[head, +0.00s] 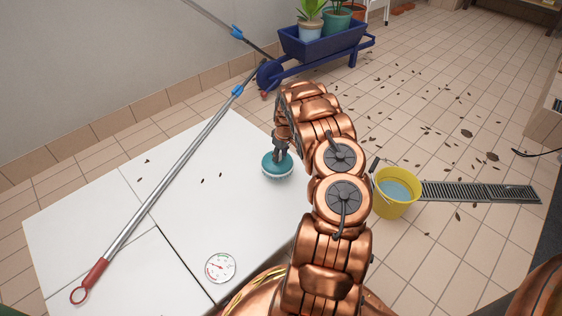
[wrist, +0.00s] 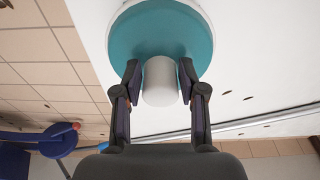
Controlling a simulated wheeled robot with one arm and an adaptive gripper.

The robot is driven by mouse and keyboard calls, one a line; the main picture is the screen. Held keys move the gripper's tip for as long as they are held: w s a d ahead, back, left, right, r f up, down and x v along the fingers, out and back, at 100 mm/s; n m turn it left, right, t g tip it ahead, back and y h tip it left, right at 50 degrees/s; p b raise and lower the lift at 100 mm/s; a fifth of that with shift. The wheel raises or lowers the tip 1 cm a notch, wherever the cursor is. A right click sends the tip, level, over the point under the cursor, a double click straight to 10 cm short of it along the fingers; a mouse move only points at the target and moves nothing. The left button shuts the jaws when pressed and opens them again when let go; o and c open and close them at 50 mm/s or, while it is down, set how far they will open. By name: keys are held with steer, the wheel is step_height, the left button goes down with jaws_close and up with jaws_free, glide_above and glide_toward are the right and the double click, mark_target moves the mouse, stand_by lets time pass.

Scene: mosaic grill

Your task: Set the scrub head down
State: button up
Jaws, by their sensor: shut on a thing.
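The scrub head is a round teal disc (head: 277,165) with a pale underside, at the right part of the white table top (head: 190,215) in the head view. My gripper (head: 281,147) is above it, pointing down. In the wrist view the teal disc (wrist: 160,32) fills the top, with a white cylindrical knob (wrist: 160,82) in its middle. My gripper's two fingers (wrist: 158,84) are closed on either side of this knob. I cannot tell whether the scrub head's underside touches the table or hangs just above it.
A silver pole with a red handle (head: 95,275) lies across the table's left side. A round dial (head: 220,267) is near the front. A yellow bucket (head: 396,192) stands on the tiled floor at right. A blue planter cart (head: 325,45) is behind. The table's middle is mostly clear.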

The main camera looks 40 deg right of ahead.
mark_target(281, 159)
steer(key=shift+w+d+f, duration=0.1)
steer(key=shift+d, duration=0.2)
step_height(281, 159, down, 4)
steer(key=shift+r+b, duration=0.25)
steer(key=shift+b, duration=0.9)
steer(key=shift+r, duration=0.1)
steer(key=o, duration=1.2)
steer(key=shift+f, duration=0.2)
steer(key=shift+r, duration=0.1)
